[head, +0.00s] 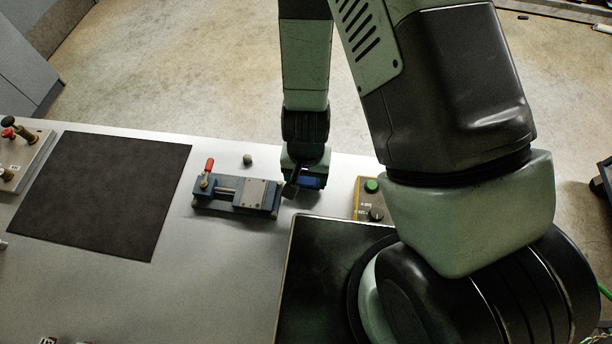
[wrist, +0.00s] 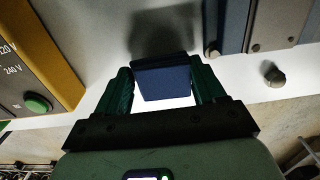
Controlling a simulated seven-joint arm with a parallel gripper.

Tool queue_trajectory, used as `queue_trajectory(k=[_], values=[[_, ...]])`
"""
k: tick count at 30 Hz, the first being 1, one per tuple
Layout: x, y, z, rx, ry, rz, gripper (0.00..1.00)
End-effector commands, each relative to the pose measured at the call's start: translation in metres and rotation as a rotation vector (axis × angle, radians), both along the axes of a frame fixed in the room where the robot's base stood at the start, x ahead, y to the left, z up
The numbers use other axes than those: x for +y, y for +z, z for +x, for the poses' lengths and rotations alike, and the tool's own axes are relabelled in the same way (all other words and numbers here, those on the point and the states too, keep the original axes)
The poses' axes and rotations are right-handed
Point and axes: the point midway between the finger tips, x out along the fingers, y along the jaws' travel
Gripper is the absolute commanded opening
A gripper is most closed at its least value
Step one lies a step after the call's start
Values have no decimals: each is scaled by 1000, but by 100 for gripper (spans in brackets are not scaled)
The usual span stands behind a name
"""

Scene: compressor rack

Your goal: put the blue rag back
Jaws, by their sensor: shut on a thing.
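My gripper (head: 305,181) is low over the bench, just right of the vise, between it and the yellow control box. In the wrist view, the two green fingers of my gripper (wrist: 163,90) are shut on the blue rag (wrist: 163,77), a dark blue folded block.
The vise (head: 237,194) with a red-tipped handle stands left of my gripper. A small knob (head: 247,160) lies behind it. The yellow control box (head: 362,199) with a green button is at right. A dark mat (head: 105,193) lies at left. The bench (head: 225,270) is clear in front of the vise.

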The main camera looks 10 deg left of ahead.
Motion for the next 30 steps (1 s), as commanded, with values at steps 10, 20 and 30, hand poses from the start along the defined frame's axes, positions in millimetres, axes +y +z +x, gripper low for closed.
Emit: queue_trajectory(k=[10,20,30], values=[[0,-7,0,-1,1,1,41],[0,-9,0,-1,1,1,80],[1,9,1,-4,2,2,80]])
